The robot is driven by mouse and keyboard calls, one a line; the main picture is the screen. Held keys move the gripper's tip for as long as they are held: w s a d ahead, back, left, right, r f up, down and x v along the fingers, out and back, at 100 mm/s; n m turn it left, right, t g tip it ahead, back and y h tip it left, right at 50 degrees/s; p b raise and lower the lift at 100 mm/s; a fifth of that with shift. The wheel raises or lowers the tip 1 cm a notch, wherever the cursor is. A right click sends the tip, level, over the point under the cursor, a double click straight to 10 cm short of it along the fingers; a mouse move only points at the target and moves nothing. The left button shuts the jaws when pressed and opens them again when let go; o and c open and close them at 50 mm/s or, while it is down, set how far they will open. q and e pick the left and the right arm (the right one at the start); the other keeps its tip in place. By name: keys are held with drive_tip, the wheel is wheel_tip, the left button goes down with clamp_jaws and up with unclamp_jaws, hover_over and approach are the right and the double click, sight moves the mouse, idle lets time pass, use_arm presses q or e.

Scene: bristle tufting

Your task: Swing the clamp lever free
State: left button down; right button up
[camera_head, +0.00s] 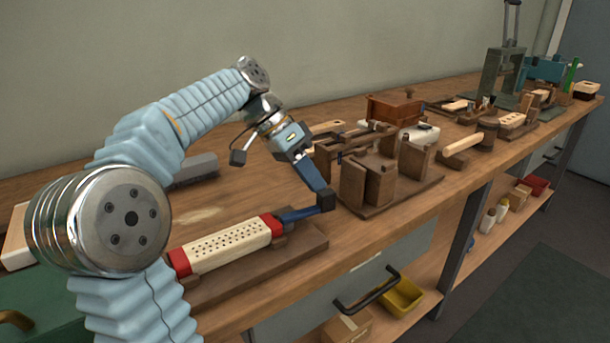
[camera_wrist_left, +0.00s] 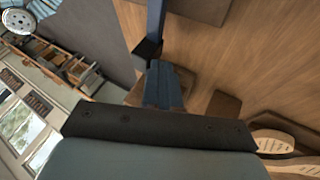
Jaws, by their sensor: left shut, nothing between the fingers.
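A cream brush block (camera_head: 225,243) with rows of holes lies between red clamp ends on a wooden base (camera_head: 262,268) at the table's front edge. In the left wrist view the shut fingers (camera_wrist_left: 163,88) point toward the black knob (camera_wrist_left: 147,48) and blue lever (camera_wrist_left: 155,16). My right gripper is not in view.
A wooden fixture (camera_head: 378,182) with upright blocks stands just right of the lever. A mallet (camera_head: 470,145) and a brown box (camera_head: 393,108) lie farther back. A grey block (camera_head: 195,170) sits behind my left arm. Below the tabletop is a drawer handle (camera_head: 366,292).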

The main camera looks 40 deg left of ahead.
sight(326, 194)
use_arm(q)
drive_tip(key=shift+d, duration=0.3)
drive_tip(key=shift+d+m+g, duration=0.5)
drive_tip(key=shift+d+m, duration=0.1)
drive_tip(key=shift+m, duration=0.2)
drive_tip(key=shift+s+d, duration=0.25)
drive_tip(key=shift+d, duration=0.3)
drive_tip(key=shift+s+d, duration=0.2)
drive_tip(key=shift+d, duration=0.3)
drive_tip(key=shift+s+d+b, duration=0.4)
drive_tip(key=shift+s+d, duration=0.55)
drive_tip(key=shift+d, duration=0.2)
drive_tip(key=shift+s+d, duration=0.15)
drive_tip(key=shift+s, duration=0.05)
drive_tip(key=shift+s+d+m+g+h, duration=0.3)
drive_tip(key=shift+s+m+g, duration=0.1)
drive_tip(key=shift+m, duration=0.3)
drive_tip(key=shift+s+d, duration=0.15)
drive_tip(key=shift+s, duration=0.45)
drive_tip(key=shift+s+d+m+g, duration=0.1)
drive_tip(key=shift+s+m+g, duration=0.25)
drive_tip(key=shift+m+g, duration=0.25)
